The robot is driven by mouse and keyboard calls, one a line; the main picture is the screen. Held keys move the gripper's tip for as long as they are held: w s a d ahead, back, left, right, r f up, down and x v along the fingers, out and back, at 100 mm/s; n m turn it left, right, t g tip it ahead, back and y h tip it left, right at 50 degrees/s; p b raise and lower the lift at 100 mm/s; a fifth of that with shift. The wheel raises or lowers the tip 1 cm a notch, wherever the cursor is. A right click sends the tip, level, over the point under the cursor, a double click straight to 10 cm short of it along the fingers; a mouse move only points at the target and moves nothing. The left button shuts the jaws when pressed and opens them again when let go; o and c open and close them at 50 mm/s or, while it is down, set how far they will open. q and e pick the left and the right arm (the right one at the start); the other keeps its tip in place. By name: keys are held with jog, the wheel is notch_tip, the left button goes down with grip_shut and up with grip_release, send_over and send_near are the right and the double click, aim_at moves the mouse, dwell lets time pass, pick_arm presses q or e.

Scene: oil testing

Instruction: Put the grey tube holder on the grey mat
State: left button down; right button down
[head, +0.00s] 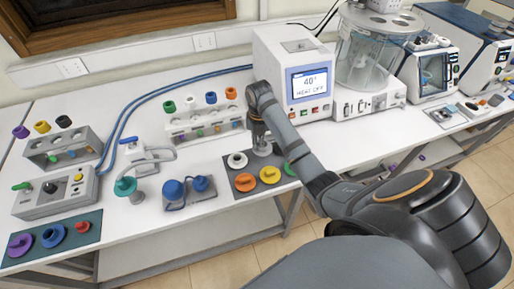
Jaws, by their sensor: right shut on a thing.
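My right gripper (261,141) points down at the back of the dark grey mat (233,182). It is shut on a small grey piece, which I take for the grey tube holder (263,150); the fingers and arm hide much of it. The piece is over the mat's back part, and I cannot tell whether it touches the mat. A white piece (237,160), an orange piece (245,182), a yellow piece (270,175) and a partly hidden green piece (290,169) are on the mat. My left gripper is out of view.
A pale rack (203,127) with capped tubes stands just left of my right gripper. A heating unit (291,75) stands behind it. Blue-topped containers (188,190) sit left of the mat. Another mat (91,222) with coloured pieces lies at far left.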

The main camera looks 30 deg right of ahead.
jog(key=shift+a+f, duration=0.1)
notch_tip(320, 180, down, 3)
jog(key=shift+w+a+f+p, duration=0.1)
jog(key=shift+w+a+p, duration=0.05)
jog(key=shift+p, duration=0.8)
jog(key=shift+f, duration=0.15)
jog(key=c, duration=1.5)
grip_release()
notch_tip(320, 180, up, 12)
jog(key=p, duration=0.2)
jog(key=shift+p, duration=0.3)
